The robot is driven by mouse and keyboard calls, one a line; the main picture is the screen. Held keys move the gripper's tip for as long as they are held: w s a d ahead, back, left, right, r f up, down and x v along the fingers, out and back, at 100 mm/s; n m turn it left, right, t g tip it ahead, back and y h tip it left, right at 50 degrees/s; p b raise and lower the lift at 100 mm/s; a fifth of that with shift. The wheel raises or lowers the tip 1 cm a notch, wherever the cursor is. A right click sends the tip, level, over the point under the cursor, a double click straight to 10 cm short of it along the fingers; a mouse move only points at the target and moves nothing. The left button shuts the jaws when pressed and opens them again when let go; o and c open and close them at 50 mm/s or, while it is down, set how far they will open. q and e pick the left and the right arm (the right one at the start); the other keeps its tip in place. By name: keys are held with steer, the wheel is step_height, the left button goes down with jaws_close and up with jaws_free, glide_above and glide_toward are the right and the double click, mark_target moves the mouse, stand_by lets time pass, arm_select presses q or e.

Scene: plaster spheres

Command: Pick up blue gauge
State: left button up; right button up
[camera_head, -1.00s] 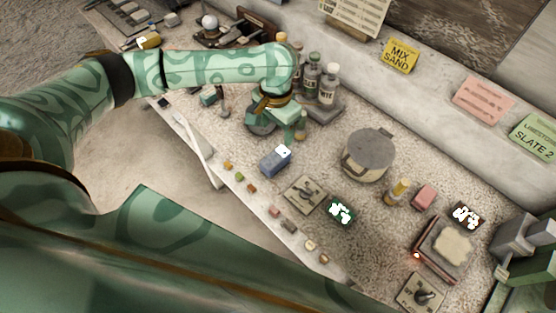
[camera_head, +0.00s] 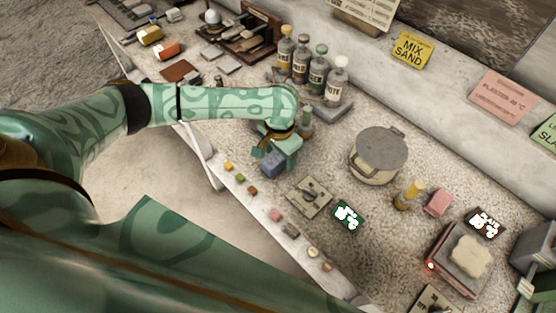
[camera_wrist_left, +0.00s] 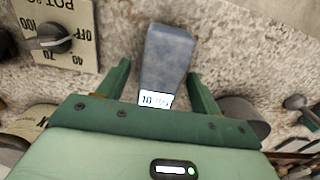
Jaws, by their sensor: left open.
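The blue gauge (camera_head: 271,164) is a blue-grey block lying on the worktop near its front edge. In the left wrist view the gauge (camera_wrist_left: 168,58) has a small lit display at its near end, with digits partly legible. My left gripper (camera_head: 277,156) is open above the gauge and hides part of it in the head view. In the left wrist view my left gripper (camera_wrist_left: 159,70) has one finger on each side of the gauge's near end, with gaps showing. Whether the fingers are at the gauge's height is hard to tell. My right gripper does not show.
Several bottles in a rack (camera_head: 331,108) stand behind my gripper. Small coloured blocks (camera_head: 240,178) line the front edge.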

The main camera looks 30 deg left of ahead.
arm_select(q)
steer(key=shift+r, duration=0.1)
steer(key=c, duration=1.2)
steer(key=shift+o, duration=0.2)
steer(key=shift+r+p, duration=0.35)
steer(key=shift+r, duration=0.2)
step_height(320, 180, up, 3)
steer(key=shift+p, duration=0.9)
steer(key=s+d+r+p, duration=0.6)
steer(key=s+r, duration=0.3)
steer(key=s, duration=0.3)
steer(key=shift+d+p, duration=0.35)
steer(key=shift+d, duration=0.1)
steer(key=shift+s, duration=0.1)
